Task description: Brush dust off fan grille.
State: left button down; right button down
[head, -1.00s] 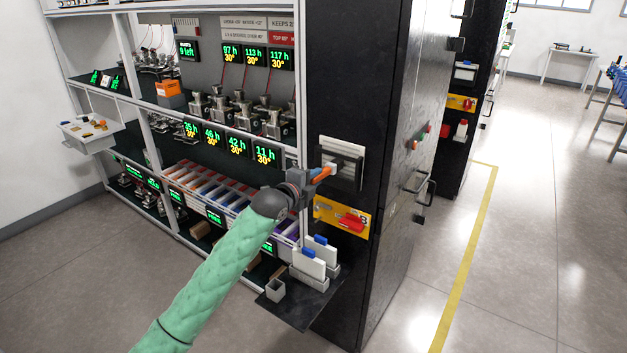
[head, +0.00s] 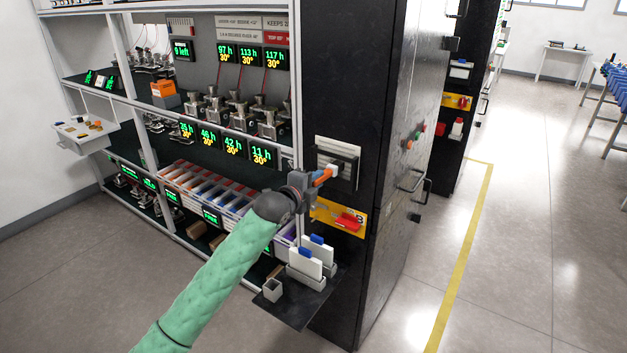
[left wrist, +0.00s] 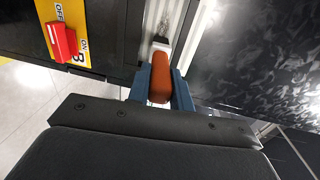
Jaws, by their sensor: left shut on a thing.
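The fan grille (head: 350,151) is a pale slatted panel with a dark frame, set in the side of the black cabinet. My left gripper (head: 309,184) is in front of its lower left part and is shut on the orange handle of a brush (head: 323,177). The brush's white end points at the grille; I cannot tell whether it touches. In the left wrist view, the brush handle (left wrist: 161,84) lies between the blue fingers (left wrist: 160,88), with pale slats (left wrist: 185,22) beyond. A dark grey patch shows by the brush end, perhaps dust. My right gripper is not in view.
A yellow plate with a red switch (head: 348,221) is just below the grille. The rack (head: 296,120) stands close on the left. Open floor (head: 400,300) lies to the right.

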pick_arm(q)
jog(key=shift+s+d, duration=0.2)
jog(key=shift+d, duration=0.3)
jog(key=shift+s+d, duration=0.25)
jog(key=shift+w+a+r, duration=0.1)
jog(key=shift+a, duration=0.1)
